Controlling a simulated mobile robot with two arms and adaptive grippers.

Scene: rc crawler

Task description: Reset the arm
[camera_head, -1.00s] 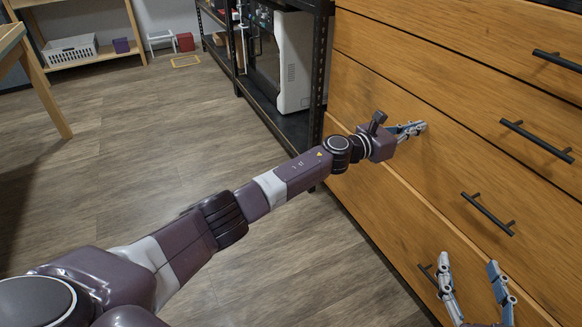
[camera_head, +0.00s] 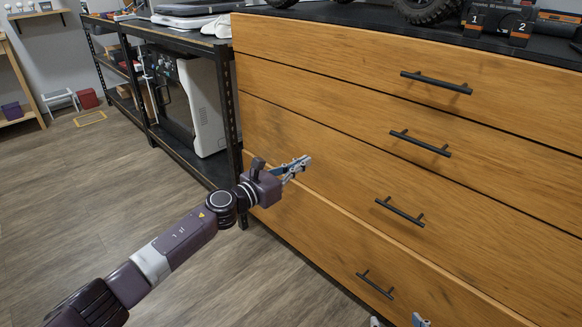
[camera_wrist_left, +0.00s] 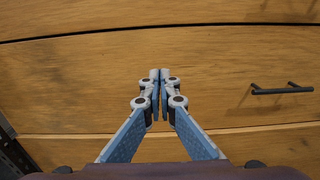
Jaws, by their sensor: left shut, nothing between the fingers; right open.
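My left gripper (camera_head: 303,162) is in front of the wooden drawer cabinet (camera_head: 300,65), left of the black handles. It is shut and empty. In the left wrist view my left gripper (camera_wrist_left: 160,74) has its fingertips together before a drawer front, with one black handle (camera_wrist_left: 281,89) to the right. I cannot tell whether the tips touch the wood. My right gripper (camera_head: 398,322) shows only its fingertips at the bottom edge of the head view. They are apart, with nothing visible between them.
The cabinet's drawers look shut, with black bar handles (camera_head: 437,82). A tyre (camera_head: 427,8) and a charger-like device (camera_head: 497,20) sit on top. A black metal shelf (camera_head: 185,165) holding a white machine (camera_head: 205,105) stands to the left. The wooden floor (camera_head: 70,210) is clear at left.

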